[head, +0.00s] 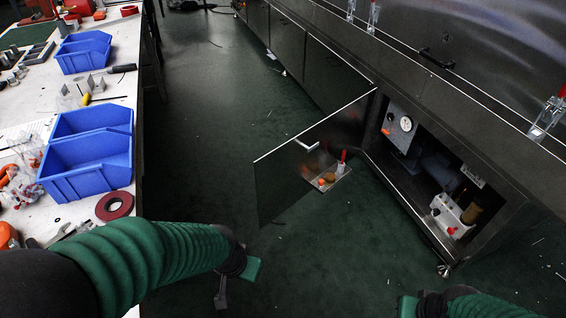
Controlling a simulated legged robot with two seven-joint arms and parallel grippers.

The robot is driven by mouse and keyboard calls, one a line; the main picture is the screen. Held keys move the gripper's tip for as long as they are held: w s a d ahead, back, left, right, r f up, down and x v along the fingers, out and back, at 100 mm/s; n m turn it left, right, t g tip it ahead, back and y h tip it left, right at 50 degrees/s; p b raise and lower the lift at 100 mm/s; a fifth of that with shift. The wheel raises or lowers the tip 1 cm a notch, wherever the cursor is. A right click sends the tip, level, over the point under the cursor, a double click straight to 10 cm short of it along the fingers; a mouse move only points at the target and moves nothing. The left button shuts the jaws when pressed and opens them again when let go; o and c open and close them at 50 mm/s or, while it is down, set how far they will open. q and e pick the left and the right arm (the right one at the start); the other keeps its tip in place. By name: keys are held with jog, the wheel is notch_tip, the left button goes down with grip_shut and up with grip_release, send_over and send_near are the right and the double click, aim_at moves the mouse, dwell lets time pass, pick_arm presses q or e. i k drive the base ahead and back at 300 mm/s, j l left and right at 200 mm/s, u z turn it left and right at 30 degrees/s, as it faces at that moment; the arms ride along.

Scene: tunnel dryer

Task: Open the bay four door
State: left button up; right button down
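A dark cabinet door (318,152) on the dryer's lower side stands swung outward over the floor, with a small light handle (307,146) on its face. Behind it the bay (385,165) is open, showing a round gauge, a red-topped item and a white caddy inside. No bay number is readable. My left gripper (238,282) is in front of the door's lower left, apart from it, and its two fingers look spread and empty. My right gripper (415,308) is at the bottom edge, mostly cut off, below the open bay; its fingers are not clear.
A workbench (118,85) with blue bins (88,155), red tape (114,206) and loose parts runs along the left. Green floor between bench and dryer is mostly free.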

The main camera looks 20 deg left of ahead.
aim_at(285, 175)
jog(key=i+l+u, duration=0.2)
jog(key=u, duration=0.15)
jog(key=i+l+u, duration=0.15)
jog(key=l+u, duration=0.15)
jog(key=i+l+u, duration=0.1)
jog(key=l+u, duration=0.25)
jog(key=l, duration=0.15)
jog(key=u, duration=0.8)
